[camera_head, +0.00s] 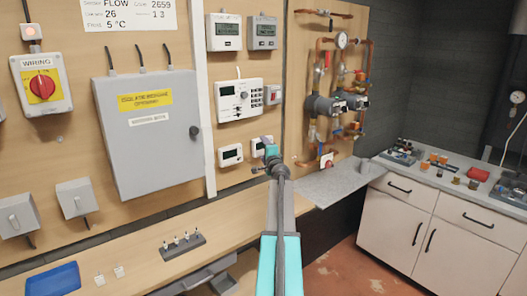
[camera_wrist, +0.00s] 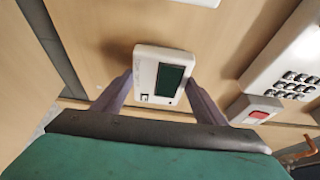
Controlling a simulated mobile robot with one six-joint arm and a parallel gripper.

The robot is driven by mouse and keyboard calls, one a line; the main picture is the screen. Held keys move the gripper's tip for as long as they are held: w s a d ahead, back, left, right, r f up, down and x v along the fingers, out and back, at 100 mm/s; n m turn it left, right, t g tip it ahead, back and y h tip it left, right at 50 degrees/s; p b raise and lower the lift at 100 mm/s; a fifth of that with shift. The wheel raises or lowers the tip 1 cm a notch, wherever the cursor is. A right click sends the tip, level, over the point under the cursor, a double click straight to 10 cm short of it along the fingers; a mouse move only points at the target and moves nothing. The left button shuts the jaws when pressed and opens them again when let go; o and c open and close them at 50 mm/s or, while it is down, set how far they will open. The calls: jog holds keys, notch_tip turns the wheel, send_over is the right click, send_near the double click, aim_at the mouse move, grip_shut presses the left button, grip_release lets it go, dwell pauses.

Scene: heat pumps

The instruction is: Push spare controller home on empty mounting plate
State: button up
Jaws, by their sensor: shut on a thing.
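A small white controller with a dark display shows in the wrist view (camera_wrist: 161,75) between the two fingers of my gripper (camera_wrist: 158,88). My gripper is shut on its sides, and its face is towards the wrist camera. In the head view my gripper (camera_head: 266,149) is at the wooden wall board, and the held controller (camera_head: 257,144) is partly hidden behind it. The controller is close to the board; I cannot tell whether it touches. No mounting plate can be made out; the area behind the controller is hidden.
A similar white controller (camera_head: 230,155) hangs just left of my gripper. A keypad unit (camera_head: 239,98) and a red switch (camera_head: 273,95) are above it. Copper pipes with pumps (camera_head: 325,105) stand to the right. A grey shelf (camera_head: 335,185) is below right.

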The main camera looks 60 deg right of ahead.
jog(key=shift+w, duration=0.25)
dwell(0.7)
jog(key=o, duration=0.9)
jog(key=shift+d, duration=0.1)
jog(key=shift+s+a+b, duration=0.7)
jog(key=shift+s+a, duration=0.05)
jog(key=shift+s, duration=1.45)
jog(key=shift+s+a+b, duration=0.65)
jog(key=shift+s+a, duration=0.1)
jog(key=shift+s, duration=1.5)
jog(key=shift+s+a+b, duration=0.7)
jog(key=shift+s+a, duration=0.05)
jog(key=shift+s, duration=1.45)
